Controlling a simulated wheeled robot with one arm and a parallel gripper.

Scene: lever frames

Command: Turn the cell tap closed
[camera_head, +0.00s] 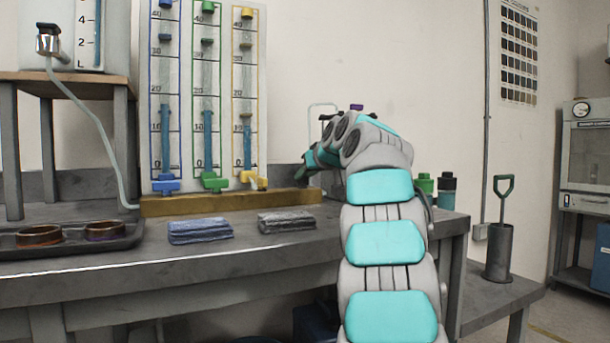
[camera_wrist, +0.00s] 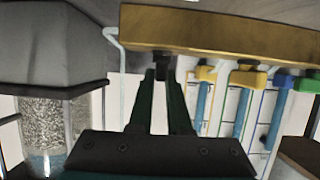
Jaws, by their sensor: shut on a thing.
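My gripper (camera_wrist: 162,76) reaches the back of the bench, right of the measuring board. In the wrist view its dark fingers close around a small dark piece (camera_wrist: 161,63) beside the wooden base; I take this as the tap, but its shape and turn are mostly hidden. A clear cylinder of grey grains (camera_wrist: 52,118), which looks like the cell, stands at the left of the wrist view, against a dark grey block (camera_wrist: 50,45).
The board (camera_head: 182,85) with coloured tubes and taps stands on a wooden base (camera_head: 230,201). Folded cloths (camera_head: 200,231) and a dark tray (camera_head: 75,248) lie on the bench. Green-capped and dark bottles (camera_head: 447,190) stand right of my arm. A thin pipe (camera_head: 311,125) rises close to my gripper.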

